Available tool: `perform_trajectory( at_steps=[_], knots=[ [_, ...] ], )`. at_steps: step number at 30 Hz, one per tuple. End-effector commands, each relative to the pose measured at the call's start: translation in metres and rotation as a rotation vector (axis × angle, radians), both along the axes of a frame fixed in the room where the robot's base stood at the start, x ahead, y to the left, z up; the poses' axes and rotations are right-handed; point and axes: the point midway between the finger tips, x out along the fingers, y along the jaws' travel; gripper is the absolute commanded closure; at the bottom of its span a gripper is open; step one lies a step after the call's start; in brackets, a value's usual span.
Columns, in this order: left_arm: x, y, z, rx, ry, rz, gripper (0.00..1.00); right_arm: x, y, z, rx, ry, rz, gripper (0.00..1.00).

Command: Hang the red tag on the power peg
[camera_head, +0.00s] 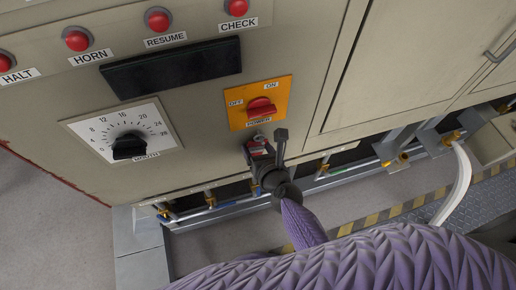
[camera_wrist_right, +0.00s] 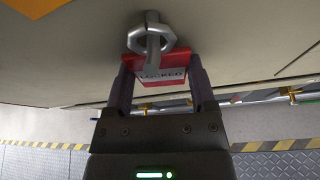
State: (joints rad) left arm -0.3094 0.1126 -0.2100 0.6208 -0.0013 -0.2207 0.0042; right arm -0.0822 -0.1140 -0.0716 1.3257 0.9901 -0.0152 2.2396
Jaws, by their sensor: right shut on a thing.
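The red tag (camera_head: 261,148) is just below the power switch, between the fingers of my right gripper (camera_head: 266,152). In the right wrist view the tag (camera_wrist_right: 160,73) is red with a white lettered face, partly hidden by metal, and both fingers of the gripper (camera_wrist_right: 155,88) flank it. A silver ring (camera_wrist_right: 138,41) rises above the tag. The silver power peg (camera_wrist_right: 152,20) overlaps the ring at the panel. I cannot tell whether the peg passes through the ring. My left gripper is not in view.
The orange power plate (camera_head: 242,98) with its red knob (camera_head: 261,108) is just above the gripper. A black dial (camera_head: 128,146) is to the left, red buttons (camera_head: 158,20) are above. Pipes (camera_head: 215,208) run along the panel's lower edge.

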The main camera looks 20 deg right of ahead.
Motion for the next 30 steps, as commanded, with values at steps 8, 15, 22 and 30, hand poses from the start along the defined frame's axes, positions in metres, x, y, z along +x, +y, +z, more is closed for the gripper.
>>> perform_trajectory(
  at_steps=[8, 15, 22, 30],
  knots=[
    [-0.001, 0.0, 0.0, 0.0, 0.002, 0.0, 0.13, 0.0, 0.0, 0.0, -0.001, 0.0, 0.0, 1.0],
    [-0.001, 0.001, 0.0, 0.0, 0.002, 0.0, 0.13, 0.0, 0.0, 0.0, -0.001, 0.0, 0.0, 0.0],
    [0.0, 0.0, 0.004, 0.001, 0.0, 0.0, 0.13, -0.008, -0.001, 0.004, -0.001, 0.001, 0.001, 0.0],
    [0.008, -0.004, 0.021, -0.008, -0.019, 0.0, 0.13, -0.062, -0.007, 0.027, -0.003, 0.002, 0.002, 0.0]
  ],
)
